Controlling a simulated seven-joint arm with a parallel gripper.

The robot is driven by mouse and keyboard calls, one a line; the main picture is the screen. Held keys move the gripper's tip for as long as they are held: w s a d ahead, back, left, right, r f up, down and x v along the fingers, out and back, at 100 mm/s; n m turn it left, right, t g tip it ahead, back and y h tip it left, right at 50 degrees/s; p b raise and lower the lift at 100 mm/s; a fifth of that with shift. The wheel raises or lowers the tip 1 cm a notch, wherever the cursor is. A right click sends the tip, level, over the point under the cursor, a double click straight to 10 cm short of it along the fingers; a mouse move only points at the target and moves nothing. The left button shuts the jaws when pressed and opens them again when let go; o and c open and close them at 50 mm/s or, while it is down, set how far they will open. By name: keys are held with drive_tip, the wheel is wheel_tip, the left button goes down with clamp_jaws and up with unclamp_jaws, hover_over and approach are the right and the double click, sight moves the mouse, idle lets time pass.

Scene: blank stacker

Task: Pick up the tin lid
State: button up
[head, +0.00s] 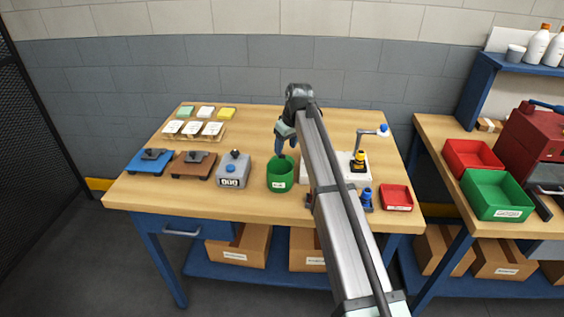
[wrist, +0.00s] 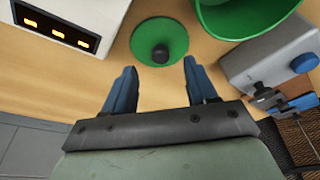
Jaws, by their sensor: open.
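The tin lid (wrist: 160,30) is a round green disc with a black knob (wrist: 160,54). In the wrist view it lies flat on the wooden bench, just beyond my fingertips. I cannot make it out in the head view, where my arm covers part of the bench. The green tin (head: 280,177) stands upright on the bench and is partly seen beside the lid in the wrist view (wrist: 240,22). My gripper (wrist: 160,68) is open and empty, with its blue fingers apart and the knob ahead between them. In the head view my gripper (head: 285,147) is above the bench, behind the tin.
A grey box with a blue knob (head: 234,170) stands left of the tin. A red tray (head: 397,197) is at the bench's right. Blue (head: 149,162) and brown (head: 193,166) plates lie at left.

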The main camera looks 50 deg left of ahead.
sight(283, 156)
drive_tip(key=x, duration=0.4)
drive_tip(key=shift+a+f, duration=0.35)
clamp_jaws()
